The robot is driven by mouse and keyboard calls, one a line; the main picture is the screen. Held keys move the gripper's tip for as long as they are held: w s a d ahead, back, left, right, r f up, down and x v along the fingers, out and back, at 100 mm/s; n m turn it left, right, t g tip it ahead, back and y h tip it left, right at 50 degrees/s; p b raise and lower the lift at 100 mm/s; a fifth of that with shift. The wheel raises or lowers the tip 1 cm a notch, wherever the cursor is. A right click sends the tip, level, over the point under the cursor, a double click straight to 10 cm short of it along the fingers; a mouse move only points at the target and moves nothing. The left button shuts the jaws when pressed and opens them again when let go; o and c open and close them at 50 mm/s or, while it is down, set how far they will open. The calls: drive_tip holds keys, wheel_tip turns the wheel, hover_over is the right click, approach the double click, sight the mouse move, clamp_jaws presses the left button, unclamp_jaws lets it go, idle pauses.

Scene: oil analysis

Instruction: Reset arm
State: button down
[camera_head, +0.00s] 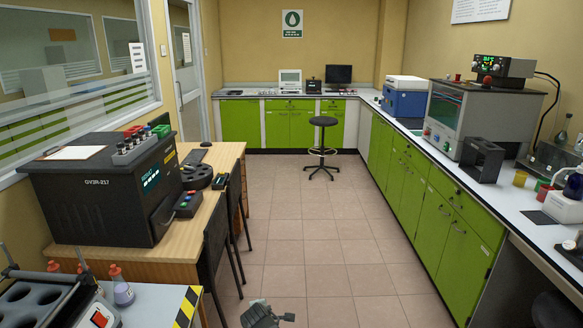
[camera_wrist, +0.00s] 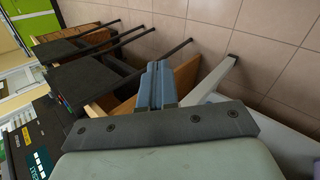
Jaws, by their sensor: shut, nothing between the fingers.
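My gripper (camera_wrist: 156,72) shows in the wrist view as two blue-grey fingers lying together, shut and empty. In the head view part of my gripper (camera_head: 265,316) shows at the bottom edge, over the tiled floor between the left desk and the right counter. It touches nothing that I can see. Most of my arm is out of view.
A wooden desk (camera_head: 140,262) with a black machine (camera_head: 100,190) stands on the left, chairs (camera_head: 221,240) beside it. A table (camera_head: 150,305) with red-capped bottles is at lower left. Green cabinets (camera_head: 430,215) line the right. The middle floor (camera_head: 300,225) is clear.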

drive_tip(key=s+d+f+m+g, duration=0.3)
drive_tip(key=s+d+m, duration=0.1)
drive_tip(key=d+m, duration=0.4)
drive_tip(key=s+d+f+m+g, duration=0.3)
drive_tip(key=s+d+m, duration=0.25)
drive_tip(key=d, duration=0.45)
drive_tip(key=s+d+f+m+g, duration=0.2)
drive_tip(key=s+d+f+m, duration=0.15)
drive_tip(key=d+m, duration=0.45)
drive_tip(key=s+f+g, duration=0.2)
drive_tip(key=s+f, duration=0.4)
drive_tip(key=s, duration=0.3)
drive_tip(key=s+f+g, duration=0.2)
drive_tip(key=s+f, duration=0.5)
drive_tip(key=s, duration=0.3)
drive_tip(key=s+f+n+g, duration=0.1)
drive_tip(key=s+f+g, duration=0.2)
drive_tip(key=s+f, duration=0.3)
drive_tip(key=s, duration=0.4)
drive_tip(key=shift+s+d+f, duration=0.2)
drive_tip(key=shift+d+f, duration=0.05)
drive_tip(key=shift+f, duration=0.15)
